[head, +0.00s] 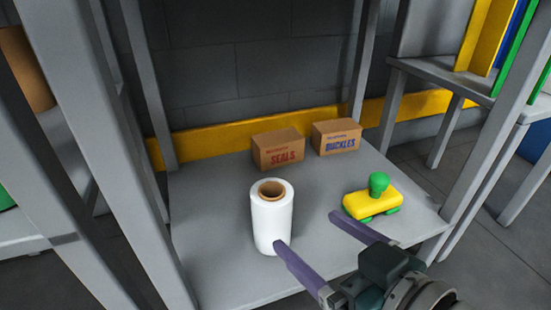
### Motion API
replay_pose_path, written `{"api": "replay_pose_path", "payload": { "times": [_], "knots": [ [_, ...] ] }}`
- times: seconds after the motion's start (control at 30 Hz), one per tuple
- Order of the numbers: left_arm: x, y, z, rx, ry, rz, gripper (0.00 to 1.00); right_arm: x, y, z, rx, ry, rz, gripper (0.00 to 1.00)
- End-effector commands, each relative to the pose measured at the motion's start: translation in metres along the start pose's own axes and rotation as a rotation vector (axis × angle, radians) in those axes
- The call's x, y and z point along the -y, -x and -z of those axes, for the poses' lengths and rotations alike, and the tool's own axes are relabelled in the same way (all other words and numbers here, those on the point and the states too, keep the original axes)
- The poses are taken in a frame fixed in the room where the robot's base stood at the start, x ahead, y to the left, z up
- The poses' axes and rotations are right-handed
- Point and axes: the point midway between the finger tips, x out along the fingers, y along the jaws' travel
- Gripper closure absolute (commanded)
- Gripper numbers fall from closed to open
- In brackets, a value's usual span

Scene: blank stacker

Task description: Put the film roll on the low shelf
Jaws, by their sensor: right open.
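The film roll (271,221) is a white cylinder with a brown cardboard core. It stands upright on the low grey shelf (212,236), near its middle front. My right gripper (306,228) comes in from the lower right with its two purple fingers spread. The left fingertip is close to the lower right side of the roll; I cannot tell whether it touches. The other fingertip is well to the right, and nothing is held between them. My left gripper is not in view.
A SEALS box (277,150) and a BUCKLES box (336,137) stand at the back of the shelf. A yellow toy with green wheels and knob (373,203) sits to the right. Grey posts (108,150) frame the shelf at left and right. The shelf's left part is clear.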

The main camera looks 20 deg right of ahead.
Motion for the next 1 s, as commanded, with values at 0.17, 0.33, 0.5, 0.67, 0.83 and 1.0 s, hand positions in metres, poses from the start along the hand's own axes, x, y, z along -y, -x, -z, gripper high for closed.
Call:
{"api": "replay_pose_path", "payload": {
  "times": [0.17,0.33,0.5,0.67,0.83,1.0],
  "knots": [
    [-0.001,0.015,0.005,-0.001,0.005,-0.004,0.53,0.0,0.023,0.001,0.003,0.001,0.001,0.0],
    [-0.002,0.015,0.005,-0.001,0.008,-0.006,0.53,0.008,0.029,-0.003,0.09,-0.001,0.023,0.0],
    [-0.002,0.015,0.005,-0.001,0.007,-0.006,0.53,0.018,0.05,-0.009,0.357,0.004,0.047,0.0],
    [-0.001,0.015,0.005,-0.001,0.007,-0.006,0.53,0.013,0.098,-0.015,0.644,0.006,0.015,0.0],
    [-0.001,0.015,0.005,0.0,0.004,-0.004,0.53,0.004,0.15,-0.014,0.863,-0.009,-0.044,0.0],
    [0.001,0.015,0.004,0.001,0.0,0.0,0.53,0.0,0.175,-0.013,0.953,-0.022,-0.073,0.0]
  ]
}}
